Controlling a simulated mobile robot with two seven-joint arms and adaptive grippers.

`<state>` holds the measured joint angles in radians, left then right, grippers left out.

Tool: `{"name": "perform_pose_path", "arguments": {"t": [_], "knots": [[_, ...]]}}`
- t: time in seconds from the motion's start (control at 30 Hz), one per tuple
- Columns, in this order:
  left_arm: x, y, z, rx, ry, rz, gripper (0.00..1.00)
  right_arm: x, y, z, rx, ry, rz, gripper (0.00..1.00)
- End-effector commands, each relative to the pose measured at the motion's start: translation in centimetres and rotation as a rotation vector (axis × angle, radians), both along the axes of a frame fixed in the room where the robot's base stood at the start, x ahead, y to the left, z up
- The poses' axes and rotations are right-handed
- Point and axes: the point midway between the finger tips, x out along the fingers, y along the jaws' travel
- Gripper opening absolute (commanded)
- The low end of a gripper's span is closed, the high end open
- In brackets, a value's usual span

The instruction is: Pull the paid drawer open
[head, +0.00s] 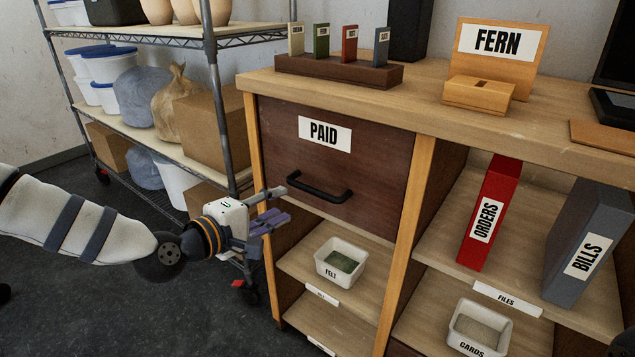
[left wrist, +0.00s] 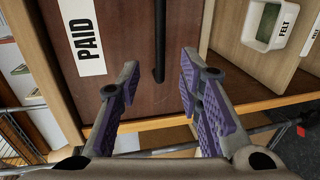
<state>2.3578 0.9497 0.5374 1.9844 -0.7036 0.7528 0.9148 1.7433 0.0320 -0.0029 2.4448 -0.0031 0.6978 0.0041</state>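The paid drawer (head: 375,151) has a dark brown wooden front with a white PAID label (head: 324,133) and looks closed. Its black bar handle (head: 319,191) runs across the lower part of the front. My left gripper (head: 279,207) is in front of the drawer's lower left, a little left of the handle. In the left wrist view the gripper (left wrist: 155,90) is open, with purple pads apart and nothing between them. There the handle (left wrist: 159,45) lies ahead of the gap between the fingers, and the label (left wrist: 82,36) is at upper left. My right gripper is not seen.
Below the drawer, a shelf holds a white FELT bin (head: 341,260). To the right stand a red ORDERS binder (head: 490,210), a grey BILLS binder (head: 588,240) and a CARDS bin (head: 479,328). A wire rack (head: 211,70) with boxes and bags stands at left.

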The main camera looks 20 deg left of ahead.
Motion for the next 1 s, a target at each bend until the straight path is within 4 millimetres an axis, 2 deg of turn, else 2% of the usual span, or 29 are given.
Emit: {"name": "perform_pose_path", "arguments": {"t": [0.07, 0.4, 0.5, 0.63, 0.87, 1.0], "knots": [[0.9, -0.4, -0.5, 0.002, 0.002, -0.002, 0.33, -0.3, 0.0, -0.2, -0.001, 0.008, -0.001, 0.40], [8.4, -3.3, -2.3, 0.004, 0.003, -0.004, 0.33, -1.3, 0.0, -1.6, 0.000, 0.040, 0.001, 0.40], [9.8, -3.7, -2.6, 0.003, 0.003, -0.002, 0.33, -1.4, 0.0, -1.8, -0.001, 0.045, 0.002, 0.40], [10.7, -4.0, -2.6, 0.002, 0.003, -0.002, 0.33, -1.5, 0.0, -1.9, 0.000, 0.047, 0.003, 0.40], [10.8, -4.1, -2.5, 0.001, 0.002, -0.002, 0.33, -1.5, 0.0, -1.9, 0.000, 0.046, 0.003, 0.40], [10.8, -4.1, -2.5, 0.001, 0.002, -0.002, 0.04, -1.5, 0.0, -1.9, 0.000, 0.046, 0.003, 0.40]]}}
